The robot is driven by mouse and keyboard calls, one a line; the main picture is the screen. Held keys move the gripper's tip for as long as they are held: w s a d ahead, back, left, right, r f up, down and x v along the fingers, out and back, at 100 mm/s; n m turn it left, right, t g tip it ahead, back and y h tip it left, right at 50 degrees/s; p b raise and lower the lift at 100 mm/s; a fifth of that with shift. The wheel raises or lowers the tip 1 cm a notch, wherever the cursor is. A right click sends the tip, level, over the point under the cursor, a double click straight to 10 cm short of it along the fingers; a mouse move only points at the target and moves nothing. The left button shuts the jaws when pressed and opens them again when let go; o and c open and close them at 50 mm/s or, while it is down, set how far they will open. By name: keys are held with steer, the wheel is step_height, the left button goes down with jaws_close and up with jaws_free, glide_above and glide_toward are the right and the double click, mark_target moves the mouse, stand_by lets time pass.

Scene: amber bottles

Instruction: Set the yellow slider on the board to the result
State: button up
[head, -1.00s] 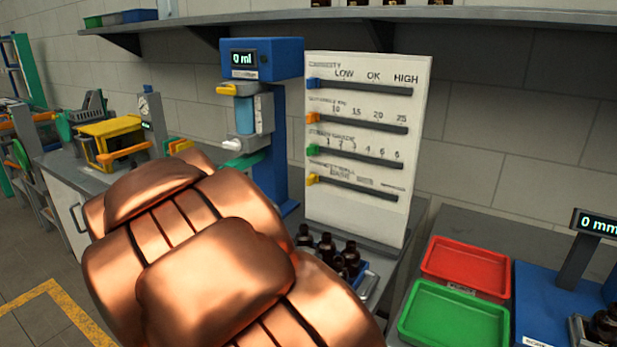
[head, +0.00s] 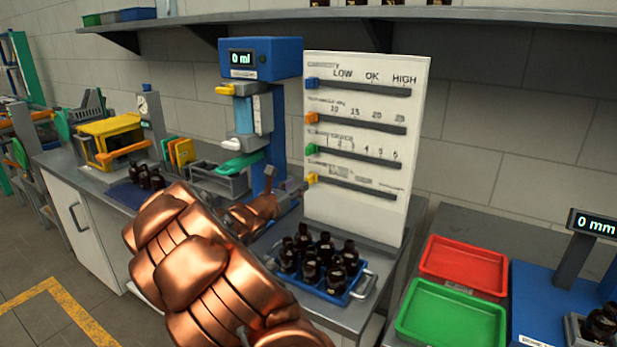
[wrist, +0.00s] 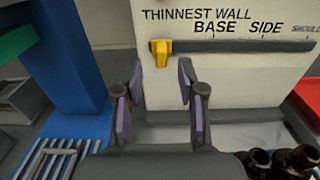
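The white board (head: 350,213) stands upright on the bench with several slider rows. The yellow slider (head: 312,179) is at the left end of the lowest slot. In the wrist view the yellow slider (wrist: 161,52) sits left of the BASE mark, on the row headed THINNEST WALL. My gripper (wrist: 155,90) is open and empty below the yellow slider, its two fingers on either side of the slider's line. In the head view my gripper (head: 293,187) is close to the board's lower left edge, partly hidden by my arm.
A blue tray of amber bottles (head: 357,294) stands below the board. A blue dispenser reading 0 ml (head: 262,58) is left of the board. Red (head: 465,265) and green (head: 452,320) trays and a gauge reading 0 mm (head: 592,224) are at right. Blue, orange and green sliders sit above the yellow one.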

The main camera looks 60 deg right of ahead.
mark_target(307, 178)
steer(key=shift+d+p, duration=1)
steer(key=shift+d, duration=2.6)
steer(key=shift+w, duration=0.1)
jaws_close()
